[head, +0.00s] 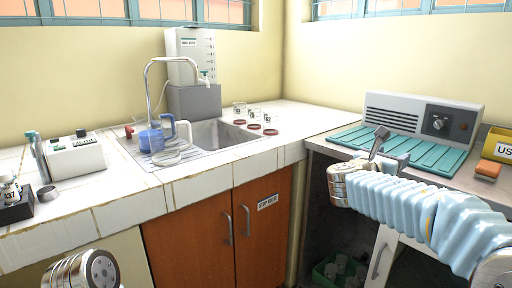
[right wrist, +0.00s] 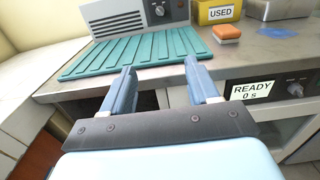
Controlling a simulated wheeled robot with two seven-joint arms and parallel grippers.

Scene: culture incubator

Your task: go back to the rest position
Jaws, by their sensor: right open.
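My right gripper (head: 380,143) is at the front edge of the right-hand counter, at the end of my pale blue sleeved arm. In the right wrist view the right gripper (right wrist: 161,78) has its two fingers wide apart with nothing between them. The fingers point toward the teal ribbed mat (right wrist: 140,52), which also shows in the head view (head: 420,158). Whether they touch the counter edge I cannot tell. Only a metal joint of my left arm shows at the bottom left of the head view; the left gripper is out of frame.
A grey device with a knob (head: 424,118) stands behind the mat. An orange sponge (head: 488,168) and a yellow USED bin (head: 501,146) are to its right. A READY 0 s panel (right wrist: 252,92) is below the counter top. The sink (head: 215,135) and tiled counter are left.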

